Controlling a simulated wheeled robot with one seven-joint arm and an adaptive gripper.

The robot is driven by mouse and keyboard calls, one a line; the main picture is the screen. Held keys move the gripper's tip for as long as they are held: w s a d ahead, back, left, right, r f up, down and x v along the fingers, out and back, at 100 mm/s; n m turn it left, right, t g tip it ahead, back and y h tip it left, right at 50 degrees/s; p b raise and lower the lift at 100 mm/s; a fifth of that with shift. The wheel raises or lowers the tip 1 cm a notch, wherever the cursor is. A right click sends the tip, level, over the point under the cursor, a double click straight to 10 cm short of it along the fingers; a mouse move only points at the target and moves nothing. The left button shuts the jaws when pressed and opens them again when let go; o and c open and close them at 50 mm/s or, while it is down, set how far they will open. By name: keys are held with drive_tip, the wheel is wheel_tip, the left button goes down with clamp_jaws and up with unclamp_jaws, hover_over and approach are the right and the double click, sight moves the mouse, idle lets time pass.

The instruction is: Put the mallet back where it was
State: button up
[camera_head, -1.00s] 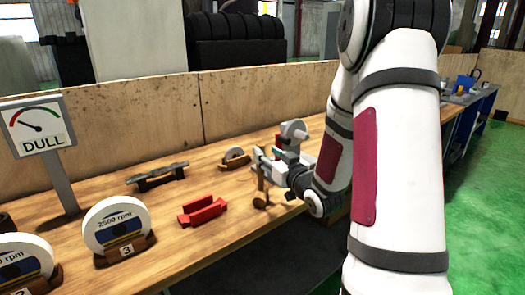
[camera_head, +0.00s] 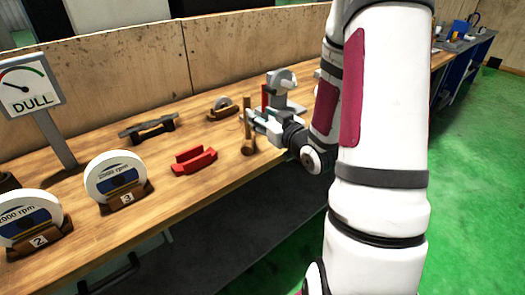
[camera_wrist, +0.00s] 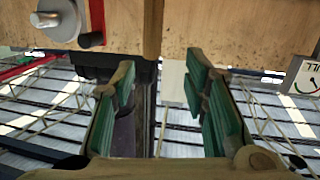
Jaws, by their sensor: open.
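The mallet (camera_head: 248,148) stands near the front edge of the wooden bench (camera_head: 75,205) in the head view, its round wooden head down and its handle upright. My gripper (camera_head: 246,118) is level with the handle, reaching in from the right. Its fingers are at the handle, but I cannot tell whether they touch it.
A red block (camera_head: 193,160) lies left of the mallet. A grey and red fixture (camera_head: 280,92) stands behind my gripper.

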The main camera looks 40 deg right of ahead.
drive_tip(key=s+a+r+g+h, duration=0.1)
drive_tip(key=s+a+r+g, duration=0.3)
drive_tip(key=a+r+g, duration=0.3)
drive_tip(key=s+a+r+g+y, duration=0.1)
drive_tip(key=s+a+g, duration=0.2)
drive_tip(key=s+a, duration=0.4)
drive_tip(key=s+a+g+y, duration=0.2)
drive_tip(key=s+a, duration=0.5)
drive_tip(key=s, duration=0.9)
drive_tip(key=shift+a+r+n+g, duration=0.35)
drive_tip(key=shift+a+n+g, duration=0.05)
